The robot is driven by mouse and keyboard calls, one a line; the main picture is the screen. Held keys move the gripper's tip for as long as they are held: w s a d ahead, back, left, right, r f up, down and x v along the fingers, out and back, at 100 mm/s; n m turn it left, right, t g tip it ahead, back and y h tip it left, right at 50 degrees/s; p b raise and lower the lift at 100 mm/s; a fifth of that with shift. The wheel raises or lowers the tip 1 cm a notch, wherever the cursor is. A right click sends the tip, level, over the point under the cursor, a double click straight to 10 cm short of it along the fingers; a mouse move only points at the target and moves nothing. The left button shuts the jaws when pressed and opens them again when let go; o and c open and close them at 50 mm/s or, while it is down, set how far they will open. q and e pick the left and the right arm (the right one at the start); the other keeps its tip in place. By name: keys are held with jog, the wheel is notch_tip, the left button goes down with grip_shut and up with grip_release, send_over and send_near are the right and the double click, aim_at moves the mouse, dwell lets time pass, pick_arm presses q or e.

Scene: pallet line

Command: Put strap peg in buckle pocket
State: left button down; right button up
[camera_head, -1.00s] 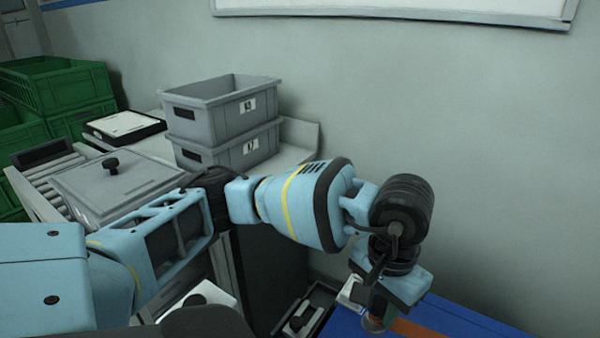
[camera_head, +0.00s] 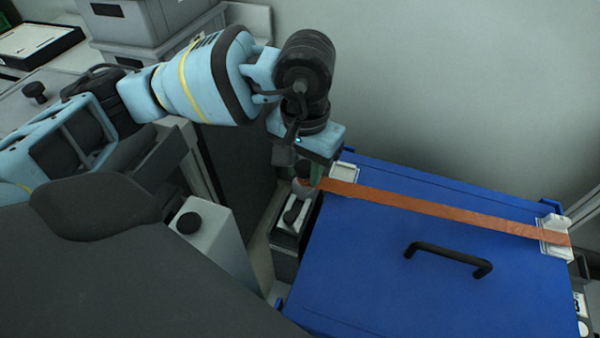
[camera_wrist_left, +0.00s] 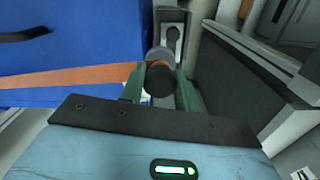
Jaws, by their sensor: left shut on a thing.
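My left gripper (camera_head: 312,182) is at the left edge of a blue lid (camera_head: 400,280). Its green fingers are shut on a dark round strap peg (camera_wrist_left: 160,80), seen end-on in the left wrist view. An orange strap (camera_head: 430,205) runs from the peg across the lid to a white fitting (camera_head: 555,236) at the right edge. Another white fitting (camera_head: 345,171) shows partly behind the gripper. A grey piece with a dark keyhole-like shape (camera_wrist_left: 172,38) lies just beyond the peg. I cannot tell which part is the buckle pocket. The peg's far end is hidden.
The blue lid has a black handle (camera_head: 448,256). A dark box with a pale top and dark knob (camera_head: 292,213) stands left of the lid, below the gripper. A light box with a black knob (camera_head: 190,224) is farther left. Grey crates (camera_head: 150,25) stand at the back.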

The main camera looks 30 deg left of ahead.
pick_arm(q)
jog(key=w+a+f+n+p, duration=0.5)
jog(key=w+n+p, duration=0.2)
jog(key=w+n, duration=0.3)
jog(key=shift+n, duration=0.8)
jog(key=shift+s+f+b, duration=0.15)
jog(key=shift+s+f, duration=0.05)
jog(key=shift+f, duration=1.45)
jog(key=shift+s+f+b, duration=0.1)
jog(key=shift+s+f, duration=0.15)
jog(key=shift+f, duration=1.45)
jog(key=shift+s+f+b, duration=0.15)
jog(key=shift+s+f, duration=0.05)
jog(key=shift+f, duration=1.45)
jog(key=shift+f, duration=0.15)
jog(key=c, duration=1)
grip_release()
jog(key=shift+c, duration=0.2)
jog(key=shift+r, duration=0.5)
notch_tip(320, 180, up, 11)
jog(key=shift+r+p, duration=0.15)
jog(key=shift+p, duration=0.15)
